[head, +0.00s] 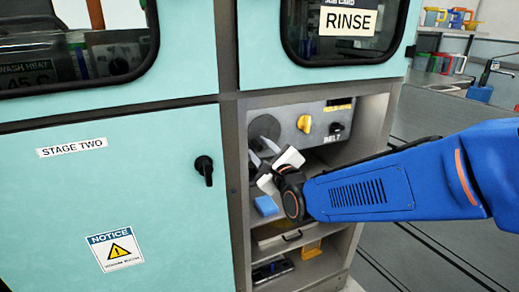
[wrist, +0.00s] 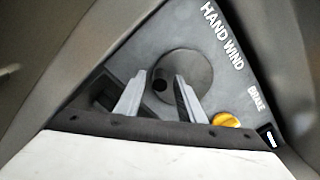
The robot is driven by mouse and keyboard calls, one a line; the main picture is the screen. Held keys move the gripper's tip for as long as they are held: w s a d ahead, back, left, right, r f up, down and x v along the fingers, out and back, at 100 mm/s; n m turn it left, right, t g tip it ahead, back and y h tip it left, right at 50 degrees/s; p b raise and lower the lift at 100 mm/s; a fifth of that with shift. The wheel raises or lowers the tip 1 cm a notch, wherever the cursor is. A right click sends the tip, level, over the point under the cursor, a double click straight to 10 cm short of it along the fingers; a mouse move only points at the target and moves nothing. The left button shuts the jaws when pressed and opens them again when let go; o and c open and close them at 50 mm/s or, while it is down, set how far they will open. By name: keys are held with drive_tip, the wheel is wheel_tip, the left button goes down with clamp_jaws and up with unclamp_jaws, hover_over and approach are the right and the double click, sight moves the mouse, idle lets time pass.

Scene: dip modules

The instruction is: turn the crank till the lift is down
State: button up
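The crank is a dark grey disc (head: 265,127) on the grey control panel inside the open bay. In the wrist view the disc (wrist: 190,68) sits beside the words HAND WIND, with a small dark round knob or hole (wrist: 160,85) near its left edge. My gripper (head: 260,152) is just in front of the disc's lower part. In the wrist view my gripper (wrist: 160,88) has its two pale fingers apart, with the dark round spot between their tips. I cannot tell whether either finger touches it. I cannot make out the lift.
A yellow brake knob (head: 304,124) and a black switch (head: 336,129) are right of the disc. A blue block (head: 266,205) lies on the shelf below. A teal door (head: 110,195) with a black handle (head: 205,168) stands left. The bay's side wall (head: 372,120) bounds the right.

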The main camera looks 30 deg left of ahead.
drive_tip(key=v, duration=1.7)
drive_tip(key=shift+w, duration=0.1)
drive_tip(key=w+d+f+n+g+h, duration=0.1)
drive_tip(key=w+d+f+n+h, duration=0.15)
drive_tip(key=d, duration=0.65)
drive_tip(key=w+d+f+n+h, duration=0.1)
drive_tip(key=d+n+h, duration=0.25)
drive_tip(key=d, duration=0.45)
drive_tip(key=w+d+f+n+g+h, duration=0.1)
drive_tip(key=d+f+n+h, duration=0.15)
drive_tip(key=d, duration=0.65)
drive_tip(key=s+d+f+n+g+h, duration=0.2)
drive_tip(key=s+d+n, duration=0.2)
drive_tip(key=s+d, duration=0.4)
drive_tip(key=s+d+f+n+g+h, duration=0.3)
drive_tip(key=s+d+n, duration=0.2)
drive_tip(key=d, duration=0.8)
drive_tip(key=s, duration=0.3)
drive_tip(key=shift+s+d+f, duration=0.25)
drive_tip(key=shift+s, duration=0.15)
drive_tip(key=shift+a, duration=0.1)
